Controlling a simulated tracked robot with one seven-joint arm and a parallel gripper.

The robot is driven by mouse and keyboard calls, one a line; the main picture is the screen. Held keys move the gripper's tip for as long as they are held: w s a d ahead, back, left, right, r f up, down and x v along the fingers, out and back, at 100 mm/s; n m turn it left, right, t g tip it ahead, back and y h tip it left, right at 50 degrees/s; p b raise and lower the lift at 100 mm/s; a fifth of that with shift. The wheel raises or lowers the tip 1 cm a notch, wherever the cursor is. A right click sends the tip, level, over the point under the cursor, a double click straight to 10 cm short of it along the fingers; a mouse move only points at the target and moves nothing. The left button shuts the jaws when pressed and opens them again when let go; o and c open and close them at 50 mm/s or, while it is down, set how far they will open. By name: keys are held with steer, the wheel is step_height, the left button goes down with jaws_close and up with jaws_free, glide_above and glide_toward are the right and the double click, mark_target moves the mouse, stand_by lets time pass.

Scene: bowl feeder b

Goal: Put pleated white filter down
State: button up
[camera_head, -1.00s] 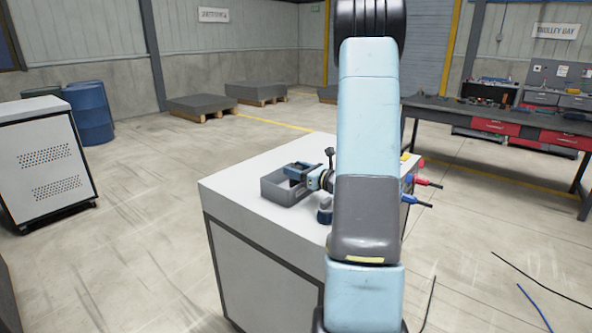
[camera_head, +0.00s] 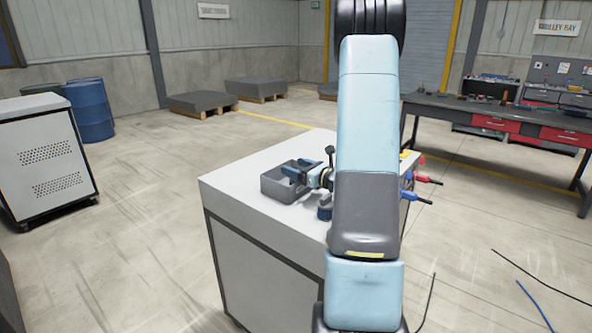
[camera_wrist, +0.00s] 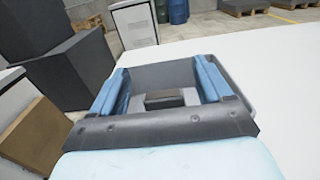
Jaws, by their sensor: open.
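My gripper (camera_head: 292,173) is at a small grey open bin (camera_head: 271,188) on the white-topped cabinet. In the wrist view its two blue fingers (camera_wrist: 160,76) stand wide apart, one on each side, with the bin's grey wall behind them. A dark block-like shape (camera_wrist: 165,97) shows low between the fingers; I cannot tell whether it is an object or part of my gripper. I cannot make out a pleated white filter in either view. The bin's inside is mostly hidden by the gripper.
The white cabinet top (camera_head: 240,178) is clear to the left of the bin. Red and blue handled items (camera_head: 425,180) stick out at its right edge. A brown box (camera_wrist: 35,135) and dark boxes (camera_wrist: 75,75) show left in the wrist view. A dark workbench (camera_head: 480,115) stands behind right.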

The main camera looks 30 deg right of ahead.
steer(key=shift+r, duration=0.4)
steer(key=v, duration=1.2)
steer(key=s+a+r+n+g+y, duration=0.25)
steer(key=a+n+g, duration=0.2)
steer(key=a, duration=0.35)
steer(key=s+a+r+n+g+y, duration=0.1)
steer(key=s+a+r+n+g, duration=0.2)
steer(key=a+n, duration=0.4)
steer(key=s+a+r+n+g+y, duration=0.15)
steer(key=a+n+g, duration=0.3)
steer(key=a, duration=0.45)
steer(key=s+a+r+n+h, duration=0.3)
steer(key=s+r+n+h, duration=0.5)
steer(key=n, duration=0.8)
steer(key=s+h, duration=0.3)
steer(key=s, duration=0.1)
steer(key=shift+s+a+r+t, duration=0.2)
steer(key=shift+s+t, duration=0.1)
steer(key=shift+s, duration=0.05)
steer(key=shift+w, duration=0.1)
